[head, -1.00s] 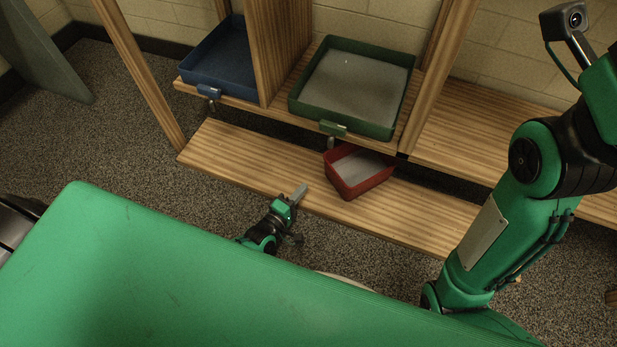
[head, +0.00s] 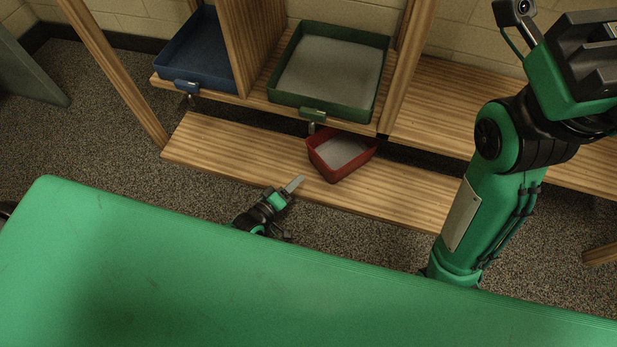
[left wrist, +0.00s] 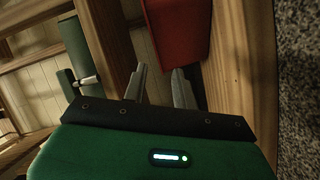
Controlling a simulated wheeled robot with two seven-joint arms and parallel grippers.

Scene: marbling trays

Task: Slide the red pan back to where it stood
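The red pan (head: 356,165) sits on the lower wooden shelf, turned askew to the shelf's front edge. Its back part lies under the upper shelf, and pale grey material shows inside. In the left wrist view the pan (left wrist: 180,30) is just beyond the fingertips, cut off by the top edge. My left gripper (head: 295,183) is low over the lower shelf's front edge, to the left of the pan and apart from it. The left wrist view shows its two fingers (left wrist: 159,78) spread with nothing between them.
A blue tray (head: 187,86) and a green tray (head: 322,116) stand on the upper shelf (head: 256,100), split by a wooden divider (head: 250,45). The lower shelf (head: 210,145) is bare left and right of the pan. Wooden posts (head: 115,75) stand at the sides.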

